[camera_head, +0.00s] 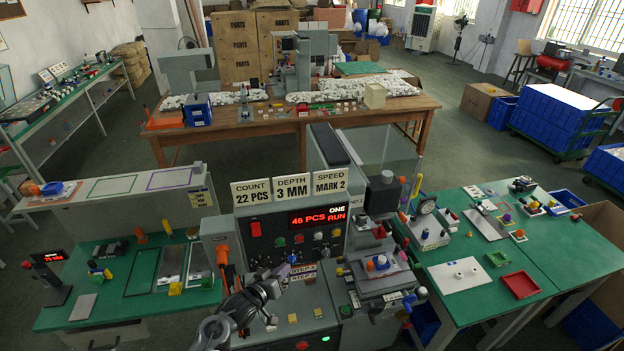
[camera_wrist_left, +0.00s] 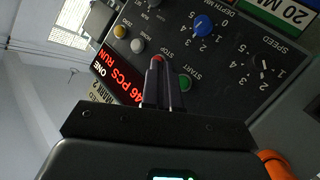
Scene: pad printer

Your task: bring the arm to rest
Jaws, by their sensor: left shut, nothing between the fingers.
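The green START button (camera_wrist_left: 185,83) is just right of the fingers. The red display (camera_head: 318,217) reads "46 PCS", "ONE" and "RUN"; it also shows in the left wrist view (camera_wrist_left: 118,80). My right gripper is not in view.
Signs above the panel read count 22 PCS (camera_head: 251,191), depth 3 MM and speed MARK 2. An orange-handled part (camera_head: 222,255) stands left of the arm. Green tables (camera_head: 125,250) with small parts flank the machine. The printing fixture (camera_head: 380,268) is to the right.

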